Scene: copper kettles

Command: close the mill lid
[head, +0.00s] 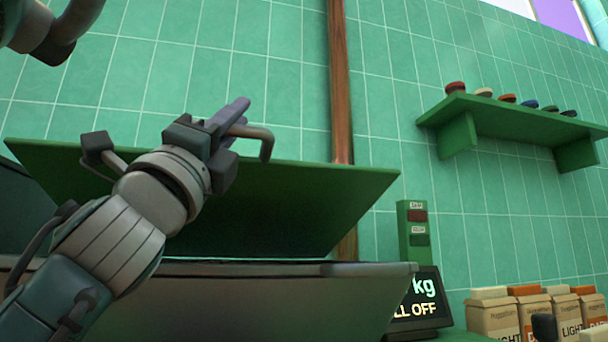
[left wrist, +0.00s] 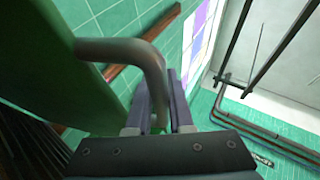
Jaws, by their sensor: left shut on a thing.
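The mill lid (head: 325,195) is a wide green panel, raised and tilted above the grey mill body (head: 270,300). A bent grey-brown handle (head: 266,146) stands at its upper edge. My left gripper (head: 232,115) is at the handle, its purple-grey fingers shut on it. In the left wrist view the handle (left wrist: 125,48) curves from the green lid (left wrist: 35,45) down to the fingers (left wrist: 160,108). The exact grip is partly hidden by the fingers.
A display (head: 418,300) and a green post with two buttons (head: 417,228) stand right of the mill. Several labelled bags (head: 495,318) stand at the lower right. A green wall shelf (head: 510,122) holds several small coloured items. A brown vertical pole (head: 340,80) rises behind the lid.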

